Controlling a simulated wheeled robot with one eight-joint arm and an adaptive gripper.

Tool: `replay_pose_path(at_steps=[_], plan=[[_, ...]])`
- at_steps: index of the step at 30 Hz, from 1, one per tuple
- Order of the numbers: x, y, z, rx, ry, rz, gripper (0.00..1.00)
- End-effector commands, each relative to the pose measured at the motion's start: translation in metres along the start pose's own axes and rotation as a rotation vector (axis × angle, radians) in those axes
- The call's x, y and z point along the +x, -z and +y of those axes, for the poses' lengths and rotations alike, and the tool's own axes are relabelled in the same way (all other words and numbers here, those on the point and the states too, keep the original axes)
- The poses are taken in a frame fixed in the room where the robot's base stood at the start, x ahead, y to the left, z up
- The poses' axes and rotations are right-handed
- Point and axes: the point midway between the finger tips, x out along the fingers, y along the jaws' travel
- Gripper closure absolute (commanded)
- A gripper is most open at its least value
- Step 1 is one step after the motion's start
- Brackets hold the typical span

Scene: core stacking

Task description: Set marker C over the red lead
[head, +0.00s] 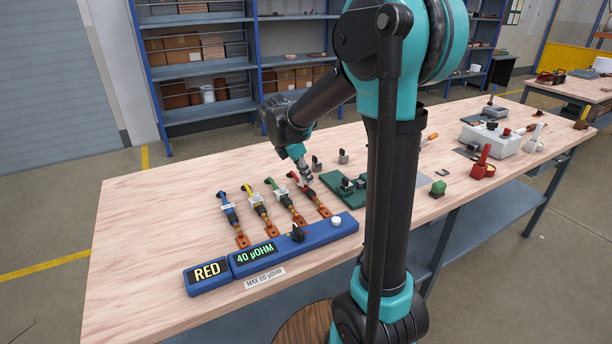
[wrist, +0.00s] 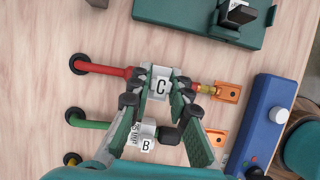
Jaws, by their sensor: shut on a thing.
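Marker C (wrist: 160,84), a white block with a black C, is between the fingertips of my gripper (wrist: 160,98) in the wrist view. My gripper is shut on it. The red lead (wrist: 108,70) runs from a black ring at left to an orange terminal (wrist: 228,92) at right. Marker C covers the middle of this lead as seen from above; whether it touches the lead cannot be told. In the head view my gripper (head: 305,178) is low over the red lead (head: 318,205), the rightmost of the leads. Marker C is hard to make out there.
Marker B (wrist: 146,144) is at the green lead (wrist: 90,124), close beside my fingers. A green tray (head: 335,182) with dark-topped pieces stands right of the leads. The blue meter (head: 262,260) reads 40 µOHM, and its display (head: 207,272) reads RED. The table's left end is clear.

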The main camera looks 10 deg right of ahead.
Motion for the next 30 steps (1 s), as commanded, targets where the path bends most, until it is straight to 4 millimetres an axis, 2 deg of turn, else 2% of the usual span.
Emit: replay_pose_path(at_steps=[16, 30], plan=[[0.001, 0.000, 0.000, 0.000, 0.000, 0.000, 0.97], [0.010, 0.004, 0.000, 0.000, 0.000, 0.000, 0.97]])
